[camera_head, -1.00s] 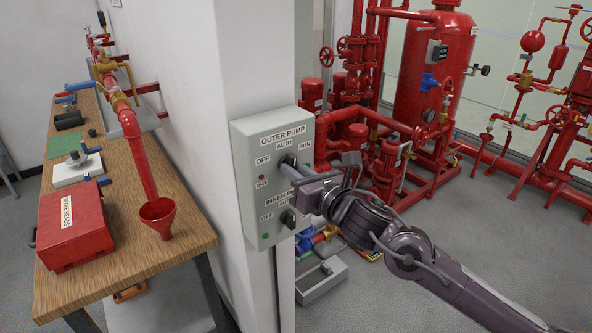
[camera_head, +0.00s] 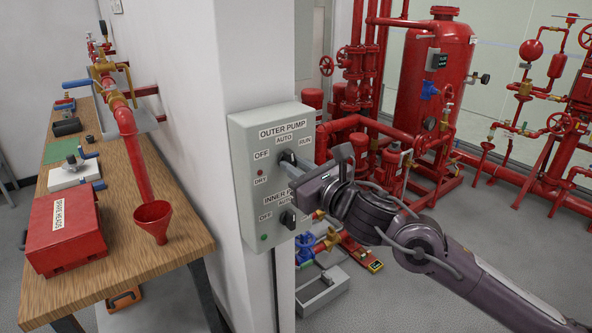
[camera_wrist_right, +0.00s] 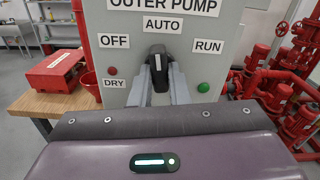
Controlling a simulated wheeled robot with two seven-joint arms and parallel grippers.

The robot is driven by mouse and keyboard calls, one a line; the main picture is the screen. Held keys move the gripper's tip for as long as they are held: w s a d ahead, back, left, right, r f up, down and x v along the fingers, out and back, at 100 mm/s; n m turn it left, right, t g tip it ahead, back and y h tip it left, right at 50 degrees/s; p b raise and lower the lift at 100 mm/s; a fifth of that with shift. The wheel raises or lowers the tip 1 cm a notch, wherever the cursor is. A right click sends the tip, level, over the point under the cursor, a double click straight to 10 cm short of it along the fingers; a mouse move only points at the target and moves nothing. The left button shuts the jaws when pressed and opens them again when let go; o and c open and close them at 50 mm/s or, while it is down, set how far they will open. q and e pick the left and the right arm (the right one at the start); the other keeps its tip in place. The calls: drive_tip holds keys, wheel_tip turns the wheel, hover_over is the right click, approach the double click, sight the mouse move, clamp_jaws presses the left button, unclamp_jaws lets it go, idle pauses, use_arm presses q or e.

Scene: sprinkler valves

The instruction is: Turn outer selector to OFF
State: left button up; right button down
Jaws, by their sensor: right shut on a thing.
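The grey pump control box (camera_head: 242,146) is fixed to the white wall post. Its upper part is labelled OUTER PUMP, with OFF at left, AUTO at top and RUN at right. The black outer selector (camera_wrist_right: 158,60) has a white line that stands about upright, toward AUTO. My right gripper (camera_wrist_right: 160,88) has its two grey fingers on either side of this selector, shut on it. In the head view the right gripper (camera_head: 291,166) reaches the box from the right and partly hides the selector. My left gripper is not in view.
The black inner selector (camera_head: 288,218) sits just below my right gripper, its labels partly hidden. A red DRY lamp (camera_wrist_right: 112,71) and a green lamp (camera_wrist_right: 203,87) flank the outer selector. The wooden bench (camera_head: 120,262) with a red box (camera_head: 64,233) is at left.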

drive_tip(key=shift+f, duration=0.1)
drive_tip(key=shift+n+b, duration=1.7)
drive_tip(key=shift+b, duration=0.85)
